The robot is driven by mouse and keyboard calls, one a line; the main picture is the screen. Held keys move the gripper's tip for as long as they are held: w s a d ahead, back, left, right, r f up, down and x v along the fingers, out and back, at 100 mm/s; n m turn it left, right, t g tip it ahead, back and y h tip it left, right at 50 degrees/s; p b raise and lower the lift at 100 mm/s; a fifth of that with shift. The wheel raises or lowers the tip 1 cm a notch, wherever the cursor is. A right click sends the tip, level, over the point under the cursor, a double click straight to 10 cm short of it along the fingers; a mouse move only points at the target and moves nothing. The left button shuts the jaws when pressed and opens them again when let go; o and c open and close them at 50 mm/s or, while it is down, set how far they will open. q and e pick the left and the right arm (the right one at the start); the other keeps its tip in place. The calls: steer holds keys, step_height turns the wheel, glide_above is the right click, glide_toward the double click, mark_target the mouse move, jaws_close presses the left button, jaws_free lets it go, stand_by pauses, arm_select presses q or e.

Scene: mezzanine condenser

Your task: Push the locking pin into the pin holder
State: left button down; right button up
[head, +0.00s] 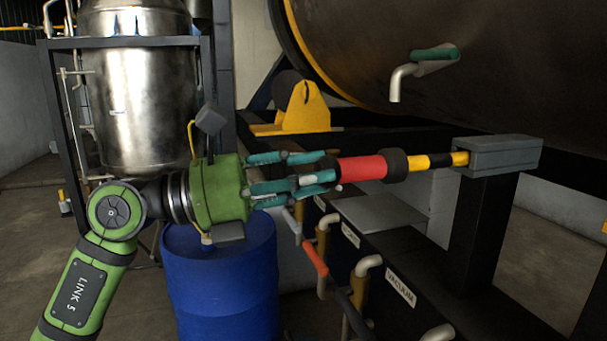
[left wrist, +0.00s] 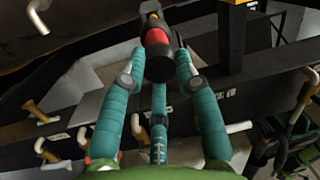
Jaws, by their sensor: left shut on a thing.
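The locking pin has a red grip (head: 362,168), a dark collar and a yellow-and-black striped shaft. The grey pin holder (head: 505,155) sits on top of a dark post at the right. The pin lies roughly level, and its striped tip meets the holder's left end; how deep it sits is hidden. My left gripper (head: 330,170) has its teal fingers closed around the rear end of the red grip. In the left wrist view the red grip (left wrist: 157,48) shows between the fingertips, its far end dark. My right gripper is not in view.
A blue drum (head: 222,275) stands below my left gripper. A large dark tank (head: 480,60) with a teal-handled tap (head: 435,54) hangs above the holder. Labelled pipes and valves, one with an orange handle (head: 315,258), run below the pin. A steel vessel (head: 140,85) stands at the left.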

mark_target(387, 166)
arm_select(q)
steer(key=shift+w+f+p+x, duration=0.2)
steer(key=shift+p+x, duration=0.15)
steer(key=shift+x, duration=1.5)
steer(key=shift+w+f+p+x, duration=0.15)
steer(key=shift+p+x, duration=0.25)
steer(key=shift+x, duration=1.45)
steer(key=shift+w+f+p+x, duration=0.2)
steer(key=shift+p+x, duration=0.15)
steer(key=shift+x, duration=1.5)
steer(key=c, duration=0.8)
jaws_free()
steer(key=shift+c, duration=0.2)
steer(key=shift+a, duration=0.1)
